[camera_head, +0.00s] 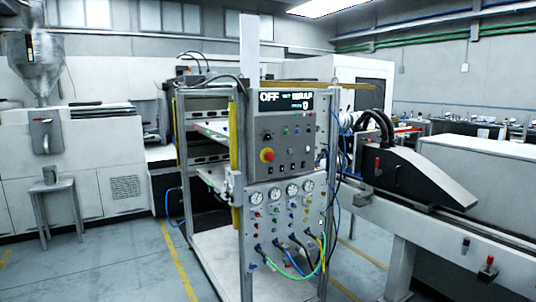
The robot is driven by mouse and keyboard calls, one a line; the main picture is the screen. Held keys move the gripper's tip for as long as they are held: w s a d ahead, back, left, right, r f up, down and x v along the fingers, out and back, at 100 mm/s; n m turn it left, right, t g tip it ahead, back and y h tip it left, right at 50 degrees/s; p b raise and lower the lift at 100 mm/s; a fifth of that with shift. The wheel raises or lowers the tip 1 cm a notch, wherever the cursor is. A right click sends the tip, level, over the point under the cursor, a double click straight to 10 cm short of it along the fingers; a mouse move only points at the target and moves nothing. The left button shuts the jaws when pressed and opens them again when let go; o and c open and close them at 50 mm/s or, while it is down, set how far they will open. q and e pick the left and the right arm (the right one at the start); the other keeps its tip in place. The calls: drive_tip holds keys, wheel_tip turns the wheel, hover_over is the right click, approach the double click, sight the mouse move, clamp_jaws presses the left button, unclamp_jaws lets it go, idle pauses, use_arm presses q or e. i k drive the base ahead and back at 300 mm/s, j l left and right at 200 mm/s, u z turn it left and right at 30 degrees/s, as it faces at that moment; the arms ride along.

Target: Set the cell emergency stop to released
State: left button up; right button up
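The cell emergency stop (267,155) is a red mushroom button on a yellow surround. It sits at the lower left of the grey control panel (283,140), on the front of a metal-framed rack. I cannot tell from this distance whether the button is pressed in or out. The dark display (286,101) at the top of the panel reads "OFF" at its left; the smaller text is hard to read. Neither of my grippers shows in the head view.
Below the panel are several gauges (292,189) and looped coloured hoses (300,268). A conveyor with a black-covered unit (415,175) stands right of the rack. A grey stool (54,205) stands at left. Open floor with yellow lines (178,262) lies left of the rack.

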sight(269, 156)
drive_tip(key=i, duration=1.8)
drive_tip(key=l+z, duration=0.05)
drive_tip(key=l, duration=0.05)
